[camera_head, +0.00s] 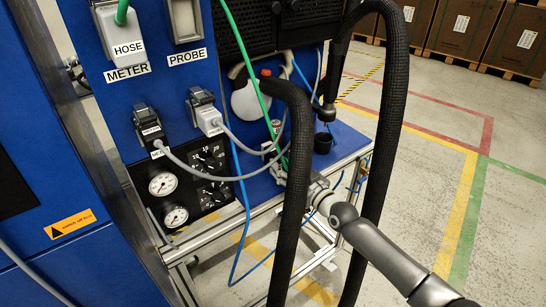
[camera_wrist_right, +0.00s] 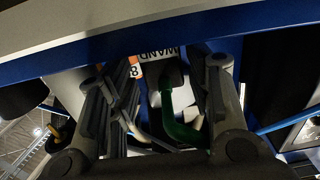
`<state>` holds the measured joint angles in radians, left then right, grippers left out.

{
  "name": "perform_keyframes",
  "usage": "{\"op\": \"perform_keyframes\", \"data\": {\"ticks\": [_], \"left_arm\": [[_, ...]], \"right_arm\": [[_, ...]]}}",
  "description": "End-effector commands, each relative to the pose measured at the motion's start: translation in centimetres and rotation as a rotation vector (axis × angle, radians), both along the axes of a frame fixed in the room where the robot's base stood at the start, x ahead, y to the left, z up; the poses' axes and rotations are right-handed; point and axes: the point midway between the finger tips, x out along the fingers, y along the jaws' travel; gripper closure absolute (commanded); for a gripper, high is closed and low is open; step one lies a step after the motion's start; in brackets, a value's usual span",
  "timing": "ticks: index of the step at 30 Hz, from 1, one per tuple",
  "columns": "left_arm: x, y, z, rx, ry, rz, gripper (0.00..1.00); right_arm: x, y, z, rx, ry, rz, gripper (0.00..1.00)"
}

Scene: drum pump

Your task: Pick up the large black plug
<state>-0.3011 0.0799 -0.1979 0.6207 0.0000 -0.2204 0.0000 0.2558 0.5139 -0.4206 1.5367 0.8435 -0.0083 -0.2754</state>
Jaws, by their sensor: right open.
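I cannot tell for certain which part is the large black plug. A black hose end (camera_head: 326,112) points down above a small black cup (camera_head: 322,142) on the blue shelf, right of my right gripper. My right gripper (camera_head: 279,152) is at the panel's right side, partly hidden behind a thick black hose (camera_head: 291,190). In the right wrist view, its fingers (camera_wrist_right: 158,80) are spread open. A green hose (camera_wrist_right: 178,118) with a dark end shows between or behind them, near a WAND label (camera_wrist_right: 160,54). My left gripper is not in view.
Two connectors, one black (camera_head: 148,122) and one grey (camera_head: 207,114), sit on the blue panel above gauges (camera_head: 162,183). Another thick black hose (camera_head: 391,100) hangs on the right. Boxes (camera_head: 465,27) stand far back. The floor (camera_head: 510,225) at right is clear.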

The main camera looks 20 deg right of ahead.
Motion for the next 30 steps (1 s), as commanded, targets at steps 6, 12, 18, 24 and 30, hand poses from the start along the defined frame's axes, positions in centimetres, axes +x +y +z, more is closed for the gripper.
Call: {"op": "perform_keyframes", "data": {"ticks": [6,12,18,24,30], "left_arm": [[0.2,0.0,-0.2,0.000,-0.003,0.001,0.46],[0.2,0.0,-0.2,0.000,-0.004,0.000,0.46],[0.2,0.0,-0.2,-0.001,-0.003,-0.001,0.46],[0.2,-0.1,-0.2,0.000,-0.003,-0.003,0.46],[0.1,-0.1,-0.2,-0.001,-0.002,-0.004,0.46]], "right_arm": [[2.6,1.1,0.0,0.001,-0.002,0.000,0.54],[3.5,1.4,0.0,-0.001,-0.001,0.000,0.54],[3.5,1.4,0.0,-0.001,0.000,0.000,0.54],[3.5,1.4,0.0,-0.001,0.000,0.000,0.79],[3.5,1.4,0.1,0.000,-0.002,0.000,0.98]]}}
